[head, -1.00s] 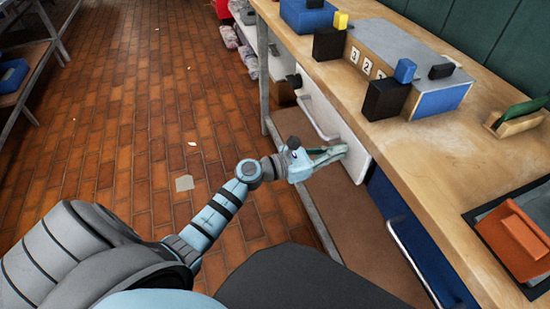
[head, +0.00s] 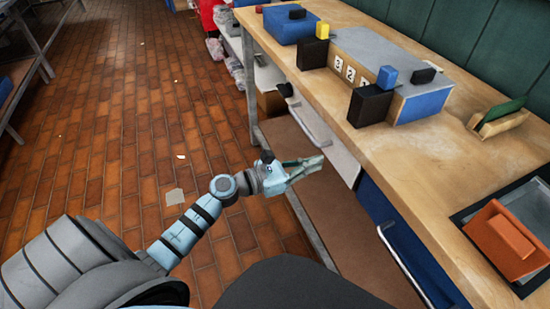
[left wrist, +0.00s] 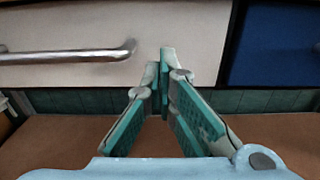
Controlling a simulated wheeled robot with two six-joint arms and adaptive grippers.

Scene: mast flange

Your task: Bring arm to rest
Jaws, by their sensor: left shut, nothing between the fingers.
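My left gripper (head: 306,165) is shut and empty in the head view. It hangs in front of the workbench, below the level of its top, beside the white drawer front (head: 345,163). In the left wrist view the closed green-padded fingers (left wrist: 164,65) point at the white drawer front (left wrist: 90,30) with its metal bar handle (left wrist: 70,55). I cannot tell whether the fingertips touch the drawer front. My right gripper is in neither view.
The wooden bench top (head: 425,150) carries a grey and blue box (head: 390,65), black blocks, a card holder (head: 498,117) and a tray with an orange block (head: 505,238). A blue drawer (head: 385,225) is right of the white one. The brick floor (head: 110,130) at left is mostly open.

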